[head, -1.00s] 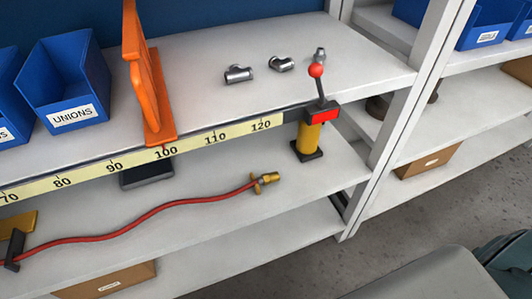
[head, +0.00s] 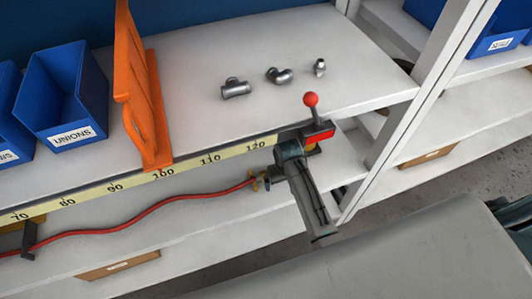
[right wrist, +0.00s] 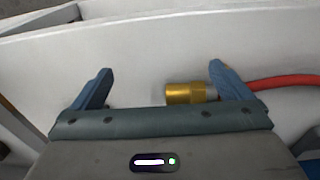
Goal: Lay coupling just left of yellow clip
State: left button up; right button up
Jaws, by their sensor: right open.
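The brass coupling (head: 255,184) is on the end of a red hose (head: 160,204), lying on the lower shelf. In the head view my right gripper (head: 276,172) is over its end and hides part of it. In the right wrist view the coupling (right wrist: 185,93) shows between my right gripper's two open fingers (right wrist: 160,85), nearer the right finger, and is not grasped. A yellow piece (head: 36,221) shows at the far left under the scale, beside a black holder (head: 28,240) on the hose; I cannot tell if it is the yellow clip. My left gripper is out of view.
A yellow scale (head: 135,178) runs along the upper shelf edge. A red-knobbed lever (head: 311,100) stands close to my right arm. An orange upright bracket (head: 140,95), metal fittings (head: 236,88) and a blue bin (head: 65,95) are on the upper shelf.

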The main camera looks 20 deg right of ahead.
jog(key=w+a+r+p, duration=0.1)
jog(key=w+a+r, duration=0.3)
jog(key=w+r, duration=0.3)
jog(key=shift+g, duration=0.4)
notch_tip(320, 180, down, 11)
jog(key=shift+a+f+p, duration=0.1)
jog(key=shift+p, duration=0.45)
jog(key=shift+c, duration=0.2)
